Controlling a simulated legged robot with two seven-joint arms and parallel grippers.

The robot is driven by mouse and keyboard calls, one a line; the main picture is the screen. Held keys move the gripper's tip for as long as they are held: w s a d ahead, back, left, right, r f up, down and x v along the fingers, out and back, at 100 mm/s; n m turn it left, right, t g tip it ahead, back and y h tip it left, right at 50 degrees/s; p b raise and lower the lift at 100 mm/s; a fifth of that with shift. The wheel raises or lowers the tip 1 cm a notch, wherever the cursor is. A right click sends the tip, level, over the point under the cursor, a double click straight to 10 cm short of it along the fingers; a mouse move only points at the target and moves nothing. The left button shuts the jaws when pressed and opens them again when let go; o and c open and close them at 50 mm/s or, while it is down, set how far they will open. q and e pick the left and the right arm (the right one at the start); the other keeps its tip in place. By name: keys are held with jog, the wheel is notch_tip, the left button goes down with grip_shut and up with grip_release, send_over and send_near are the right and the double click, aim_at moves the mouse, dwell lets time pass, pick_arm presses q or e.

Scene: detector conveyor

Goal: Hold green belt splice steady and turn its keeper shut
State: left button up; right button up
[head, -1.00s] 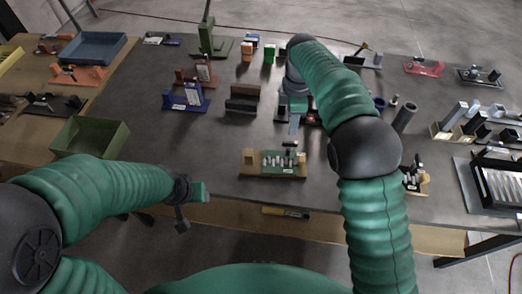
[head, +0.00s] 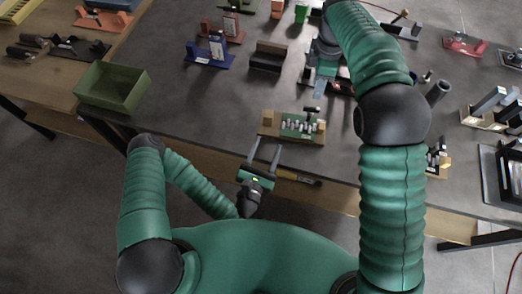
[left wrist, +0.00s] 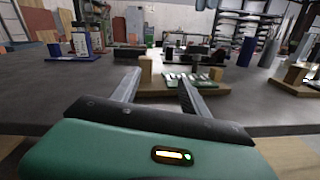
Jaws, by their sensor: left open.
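The green belt splice (head: 302,126) lies on a wooden base with an upright wooden block at its left end, near the table's front edge. Several small metal pieces stand on it; I cannot make out the keeper's position. In the left wrist view the splice (left wrist: 188,77) shows beyond the fingers. My left gripper (head: 265,146) is open and empty, just short of the splice's left end, its fingers pointing toward the table; it also shows in the left wrist view (left wrist: 157,84). My right gripper (head: 318,85) is beyond the splice, partly hidden by my arm, its jaws unclear.
A green bin (head: 112,88) stands at the left. A blue fixture (head: 210,54) and a dark block (head: 268,56) stand behind the splice. The tabletop left of the splice is clear.

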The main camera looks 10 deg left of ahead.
pick_arm(q)
jog(key=n+y, duration=0.1)
jog(key=n, duration=0.1)
jog(key=s+a+n+y, duration=0.1)
jog(key=shift+a+f+n, duration=0.15)
jog(key=shift+a+n, duration=0.15)
jog(key=shift+n, duration=0.1)
jog(key=w, duration=1.6)
jog(key=shift+w+d+f, duration=0.1)
jog(key=shift+w, duration=0.1)
grip_shut()
